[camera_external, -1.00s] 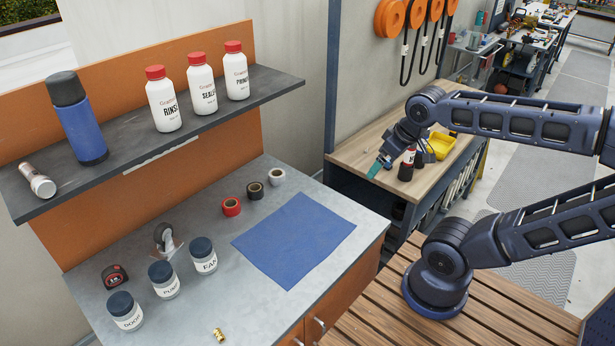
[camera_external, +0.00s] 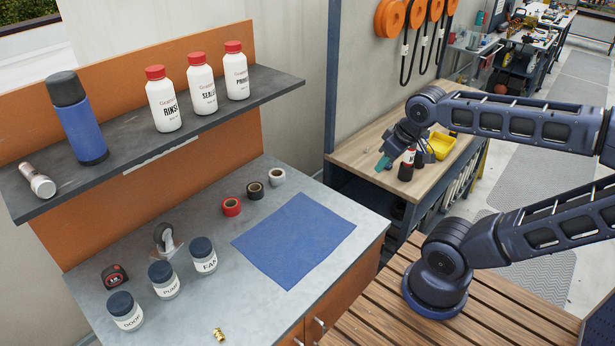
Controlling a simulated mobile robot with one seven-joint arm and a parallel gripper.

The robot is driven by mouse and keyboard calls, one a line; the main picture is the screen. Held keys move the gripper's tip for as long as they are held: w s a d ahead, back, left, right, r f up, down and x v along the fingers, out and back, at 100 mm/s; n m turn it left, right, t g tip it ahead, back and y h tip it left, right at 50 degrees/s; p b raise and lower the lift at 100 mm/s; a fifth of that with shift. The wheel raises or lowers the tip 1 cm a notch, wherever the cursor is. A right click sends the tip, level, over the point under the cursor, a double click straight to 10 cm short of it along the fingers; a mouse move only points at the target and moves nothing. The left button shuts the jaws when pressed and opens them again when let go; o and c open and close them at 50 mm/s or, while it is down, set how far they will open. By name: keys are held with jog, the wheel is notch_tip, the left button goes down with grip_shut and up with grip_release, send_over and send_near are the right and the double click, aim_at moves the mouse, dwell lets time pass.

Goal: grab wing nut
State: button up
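My gripper (camera_external: 383,162) is over the near left part of the wooden bench (camera_external: 352,155), with its teal fingertips pointing down and left. It is small here, and I cannot tell whether it is open or shut or whether anything is between the fingers. No wing nut can be made out for certain. A tiny thing (camera_external: 366,150) lies on the bench just left of the fingertips, too small to identify. A small brass piece (camera_external: 219,335) lies at the front edge of the grey counter (camera_external: 185,325); I cannot tell its exact shape.
A dark bottle with a red band (camera_external: 407,165) and a yellow bin (camera_external: 441,145) stand close right of my gripper. The grey counter holds lidded jars (camera_external: 163,280), tape rolls (camera_external: 232,207) and a blue mat (camera_external: 295,240). White bottles (camera_external: 201,84) stand on the shelf.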

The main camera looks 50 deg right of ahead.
jog(key=w+d+n+g+h, duration=0.15)
jog(key=w+d+n, duration=0.5)
jog(key=w, duration=0.65)
jog(key=n+g+h, duration=0.3)
jog(key=n, duration=1)
send_over(367, 150)
jog(key=a, duration=0.4)
notch_tip(367, 150, down, 24)
jog(key=r, duration=0.1)
jog(key=shift+m, duration=0.25)
jog(key=shift+x, duration=5.4)
jog(key=shift+c, duration=0.2)
grip_shut()
